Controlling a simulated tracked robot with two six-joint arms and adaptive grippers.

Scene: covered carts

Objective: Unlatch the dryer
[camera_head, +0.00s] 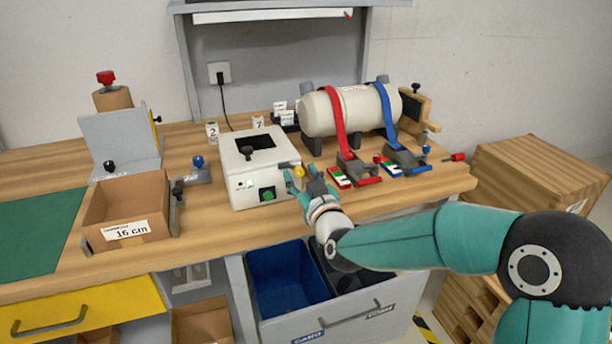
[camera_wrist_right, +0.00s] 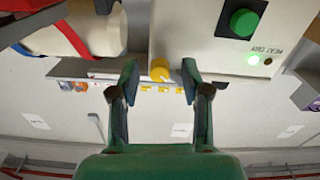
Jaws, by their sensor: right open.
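The dryer (camera_head: 243,176) is a white box on the workbench with a dark opening in its top and a green button (camera_head: 267,195) on its front. A yellow knob (camera_head: 299,171) is at its right side; the wrist view also shows the knob (camera_wrist_right: 160,69). My right gripper (camera_head: 302,180) is open at the dryer's front right corner. In the wrist view its fingers (camera_wrist_right: 160,80) are on either side of the knob, with gaps visible; whether they reach its depth is unclear. My left gripper is out of view.
A white tank (camera_head: 350,112) with red and blue straps stands behind and right of the dryer. A cardboard box (camera_head: 130,200) is to the left.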

